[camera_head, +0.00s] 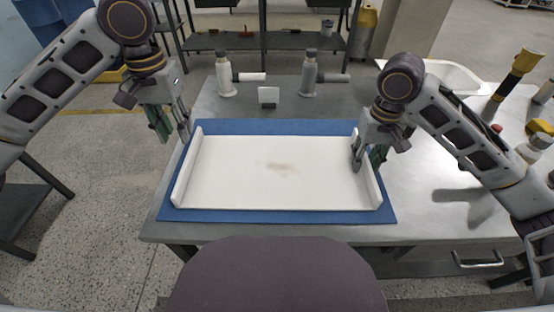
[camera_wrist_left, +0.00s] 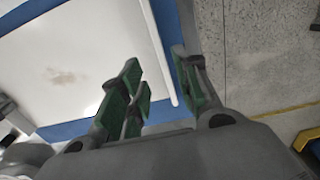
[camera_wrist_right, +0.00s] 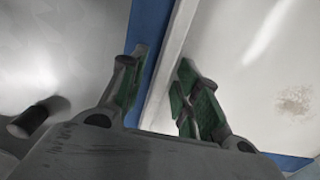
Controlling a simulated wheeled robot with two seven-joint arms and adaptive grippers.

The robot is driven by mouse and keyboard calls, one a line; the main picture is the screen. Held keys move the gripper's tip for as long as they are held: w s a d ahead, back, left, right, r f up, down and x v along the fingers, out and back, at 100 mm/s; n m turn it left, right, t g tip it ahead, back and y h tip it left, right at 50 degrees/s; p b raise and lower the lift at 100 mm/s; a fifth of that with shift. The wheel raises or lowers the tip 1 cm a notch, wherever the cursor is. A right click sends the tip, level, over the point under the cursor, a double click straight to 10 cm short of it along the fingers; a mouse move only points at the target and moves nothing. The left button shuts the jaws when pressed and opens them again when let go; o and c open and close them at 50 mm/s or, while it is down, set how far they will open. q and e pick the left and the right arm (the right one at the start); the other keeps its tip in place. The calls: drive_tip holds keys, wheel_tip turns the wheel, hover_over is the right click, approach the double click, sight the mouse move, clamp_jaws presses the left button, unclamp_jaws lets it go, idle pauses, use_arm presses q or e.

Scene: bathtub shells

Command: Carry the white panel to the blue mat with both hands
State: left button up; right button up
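The white panel (camera_head: 255,175), a shallow tray-like piece with a raised wall along its left and right sides, lies flat on the blue mat (camera_head: 270,127). A brownish smudge marks its middle. My left gripper (camera_head: 170,121) is open and empty, above and just outside the far end of the panel's left wall. In the left wrist view the panel (camera_wrist_left: 75,60) lies beyond the spread fingers. My right gripper (camera_head: 369,157) is open, its fingers on either side of the panel's right wall. The right wrist view shows this wall (camera_wrist_right: 168,70) between the parted fingers; contact is unclear.
Behind the mat on the grey table (camera_head: 215,105) stand two bottle-like fixtures (camera_head: 224,75) (camera_head: 309,75) and a small white block (camera_head: 268,96). A white basin (camera_head: 455,75) and yellow-topped containers (camera_head: 520,65) are at the right. The table right of the mat is mostly clear.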

use_arm(q)
drive_tip(key=shift+r, duration=0.8)
use_arm(e)
drive_tip(key=shift+r, duration=0.25)
wheel_tip(320, 180, up, 11)
drive_tip(key=shift+r, duration=0.2)
idle(1.5)
use_arm(q)
drive_tip(key=shift+s, duration=0.1)
idle(0.7)
